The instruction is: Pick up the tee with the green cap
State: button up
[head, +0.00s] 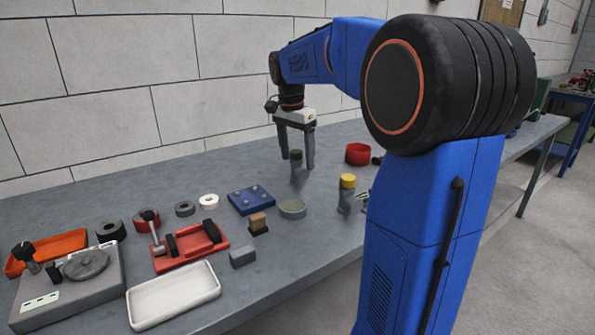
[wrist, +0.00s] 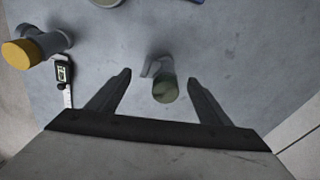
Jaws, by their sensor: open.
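The tee with the green cap (head: 296,174) stands on the grey workbench below my gripper (head: 297,161). In the wrist view, the tee's dark green cap (wrist: 165,91) faces up between the two fingers, with its grey side branch pointing up and to the left. My gripper (wrist: 159,77) is open, with one finger to each side of the tee in that view. Gaps show between the fingers and the tee. How high the fingertips are above the bench is hard to tell.
A yellow-capped tee (head: 347,193) stands to the right, with a digital caliper (wrist: 63,80) beside it. A red ring (head: 357,154) sits behind. A shallow round dish (head: 292,209) and a blue block (head: 250,200) lie in front and left. A wall runs behind the bench.

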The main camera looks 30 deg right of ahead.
aim_at(299, 160)
jog(key=shift+d+f, duration=0.25)
jog(key=shift+f, duration=0.9)
jog(key=shift+d+f, duration=0.2)
jog(key=shift+f, duration=0.95)
jog(key=shift+r, duration=0.1)
jog(key=c, duration=1.4)
